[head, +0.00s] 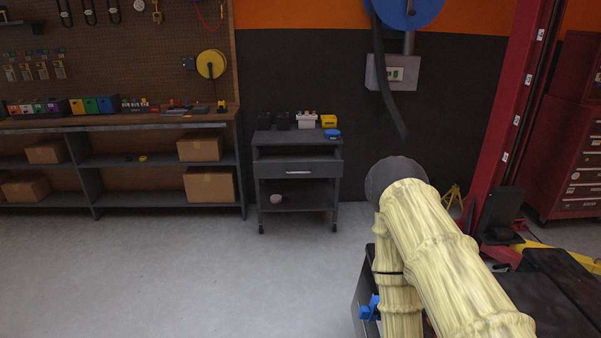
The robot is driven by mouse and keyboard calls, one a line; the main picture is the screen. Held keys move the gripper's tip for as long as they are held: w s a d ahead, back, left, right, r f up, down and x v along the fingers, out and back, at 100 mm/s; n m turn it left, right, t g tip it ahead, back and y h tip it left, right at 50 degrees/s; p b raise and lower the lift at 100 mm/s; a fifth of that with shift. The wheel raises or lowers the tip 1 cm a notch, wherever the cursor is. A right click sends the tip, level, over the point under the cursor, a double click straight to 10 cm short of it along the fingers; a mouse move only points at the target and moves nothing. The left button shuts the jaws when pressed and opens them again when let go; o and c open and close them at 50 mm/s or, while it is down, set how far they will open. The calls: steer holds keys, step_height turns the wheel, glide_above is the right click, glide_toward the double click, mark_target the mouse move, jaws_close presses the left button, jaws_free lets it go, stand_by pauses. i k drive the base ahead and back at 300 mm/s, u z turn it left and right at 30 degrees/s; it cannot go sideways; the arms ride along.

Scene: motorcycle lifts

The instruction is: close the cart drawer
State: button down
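The grey cart (335,158) stands against the dark wall, near the middle of the head view. Its drawer (275,171) has a plain grey front with a light horizontal handle (299,172). The drawer front seems to stand forward of the cart body, with a dark gap above it; I cannot tell how far it is out. My arm, in a pale yellow sleeve, rises at the lower right, to the right of and nearer than the cart. My gripper's fingers do not show.
A workbench (150,121) with cardboard boxes (209,185) stands left. A red lift post (512,110) and red tool cabinet (578,165) stand right. The floor (200,280) before the cart is clear.

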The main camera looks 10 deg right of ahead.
mark_target(298, 158)
steer(key=u, duration=0.3)
steer(key=i, duration=2.45)
steer(key=z, duration=0.9)
steer(key=i, duration=0.55)
steer(key=z, duration=0.15)
